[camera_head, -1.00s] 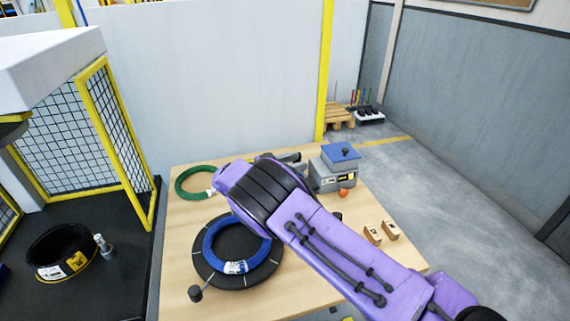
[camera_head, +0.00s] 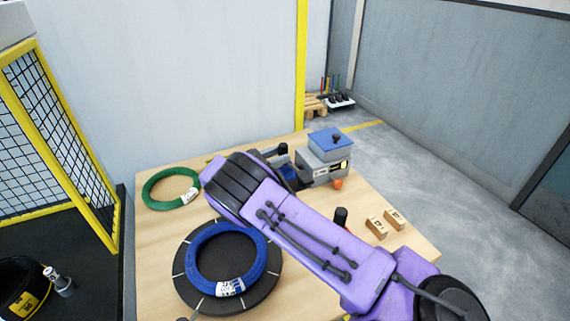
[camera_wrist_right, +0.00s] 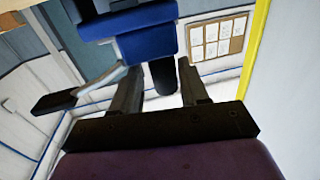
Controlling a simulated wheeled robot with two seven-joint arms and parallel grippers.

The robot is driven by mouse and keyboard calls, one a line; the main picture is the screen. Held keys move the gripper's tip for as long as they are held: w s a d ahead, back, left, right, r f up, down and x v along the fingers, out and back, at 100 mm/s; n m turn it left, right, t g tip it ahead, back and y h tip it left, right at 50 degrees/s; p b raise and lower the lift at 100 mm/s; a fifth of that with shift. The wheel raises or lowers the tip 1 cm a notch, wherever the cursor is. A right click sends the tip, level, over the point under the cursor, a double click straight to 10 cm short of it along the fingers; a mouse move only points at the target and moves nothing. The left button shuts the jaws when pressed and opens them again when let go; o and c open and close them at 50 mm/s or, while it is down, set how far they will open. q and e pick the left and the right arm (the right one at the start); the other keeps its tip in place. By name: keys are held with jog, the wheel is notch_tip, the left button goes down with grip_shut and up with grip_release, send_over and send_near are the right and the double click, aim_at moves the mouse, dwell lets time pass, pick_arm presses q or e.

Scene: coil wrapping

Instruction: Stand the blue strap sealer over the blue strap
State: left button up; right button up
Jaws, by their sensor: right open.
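A blue coil (camera_head: 207,272) with a white label lies flat on a round black turntable (camera_head: 181,290) on the wooden table. A grey unit with a blue top (camera_head: 325,138) and a dark knob stands at the table's back right. My right gripper (camera_wrist_right: 160,80) is open in the right wrist view. A blue body (camera_wrist_right: 148,43) with a black cylinder shows beyond its fingers; I cannot tell whether it touches them. In the head view my right forearm crosses the table and hides part of the gripper. I cannot make out a separate blue strap. My left gripper is not in view.
A green coil (camera_head: 150,188) lies at the table's back left. Two small brown boxes (camera_head: 376,227) stand at the right edge. A black upright handle (camera_head: 341,217) shows beside my arm. A yellow-framed mesh guard (camera_head: 90,205) stands at the left.

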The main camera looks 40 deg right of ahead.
aim_at(287, 149)
jog(key=d, duration=0.1)
jog(key=d+p, duration=0.2)
jog(key=d, duration=0.1)
jog(key=shift+s+r, duration=0.1)
jog(key=shift+r, duration=0.2)
jog(key=shift+d+f, duration=0.2)
jog(key=shift+d, duration=0.1)
jog(key=shift+a, duration=0.1)
grip_shut()
jog(key=shift+r, duration=0.1)
